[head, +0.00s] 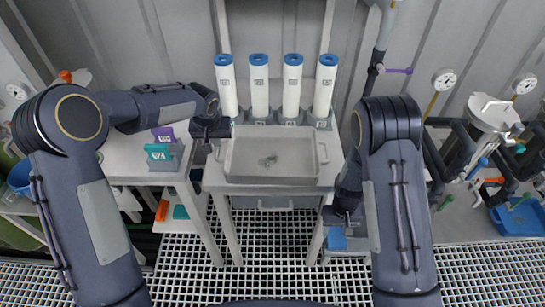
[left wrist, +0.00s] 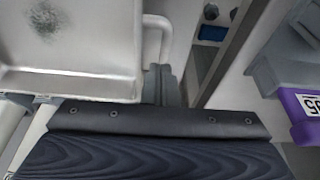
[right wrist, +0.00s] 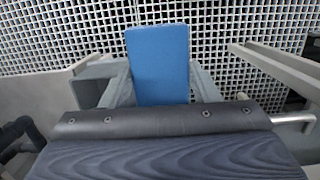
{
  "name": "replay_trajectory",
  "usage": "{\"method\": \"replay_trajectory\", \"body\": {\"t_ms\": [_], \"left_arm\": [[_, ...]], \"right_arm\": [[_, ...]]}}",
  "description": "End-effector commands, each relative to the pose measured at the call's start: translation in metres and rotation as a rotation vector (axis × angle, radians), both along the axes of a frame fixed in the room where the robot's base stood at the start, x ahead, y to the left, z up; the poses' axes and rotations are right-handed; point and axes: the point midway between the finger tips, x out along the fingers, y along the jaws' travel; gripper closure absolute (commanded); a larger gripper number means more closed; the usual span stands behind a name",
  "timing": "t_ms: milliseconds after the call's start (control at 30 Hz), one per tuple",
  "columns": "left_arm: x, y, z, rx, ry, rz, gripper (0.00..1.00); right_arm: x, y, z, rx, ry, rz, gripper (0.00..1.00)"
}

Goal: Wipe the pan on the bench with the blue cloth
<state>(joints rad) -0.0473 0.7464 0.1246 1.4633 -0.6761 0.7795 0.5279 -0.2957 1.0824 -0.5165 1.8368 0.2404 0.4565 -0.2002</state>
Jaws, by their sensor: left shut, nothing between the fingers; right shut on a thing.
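The grey pan (head: 243,152) lies on the bench (head: 213,177), with a dark grey smudge (head: 269,161) on its floor. The pan also shows in the left wrist view (left wrist: 90,85), its smudge (left wrist: 45,20) at top left. My left gripper (head: 214,150) is shut and empty beside the pan's left handle (left wrist: 160,22). My right gripper (head: 346,216) is shut on the blue cloth (head: 337,241), right of and below the bench top. The cloth looks like a flat blue block in the right wrist view (right wrist: 158,62); its gripped end is hidden.
Several white cylinders with blue caps (head: 259,85) stand behind the pan. A side table at left holds purple (head: 163,134) and teal (head: 158,152) tagged pieces. Pipes and a lidded vessel (head: 492,113) stand at right. Grating floor (head: 270,250) lies in front.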

Motion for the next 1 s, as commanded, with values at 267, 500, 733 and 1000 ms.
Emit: {"method": "replay_trajectory", "body": {"t_ms": [267,500,733,1000], "left_arm": [[0.0,0.0,0.0,0.0,0.0,0.0,1.0],[0.0,0.0,-0.003,0.0,0.0,0.0,1.0],[0.0,0.0,-0.008,0.0,0.0,0.0,1.0],[0.0,0.0,-0.013,0.0,0.001,0.0,1.0]], "right_arm": [[0.0,0.0,0.0,0.0,0.0,0.0,0.63],[0.0,0.0,-0.003,0.0,0.0,0.0,0.63],[0.0,0.0,-0.007,0.0,0.0,0.0,0.63],[0.0,0.0,-0.012,0.0,0.0,0.0,0.63]]}}
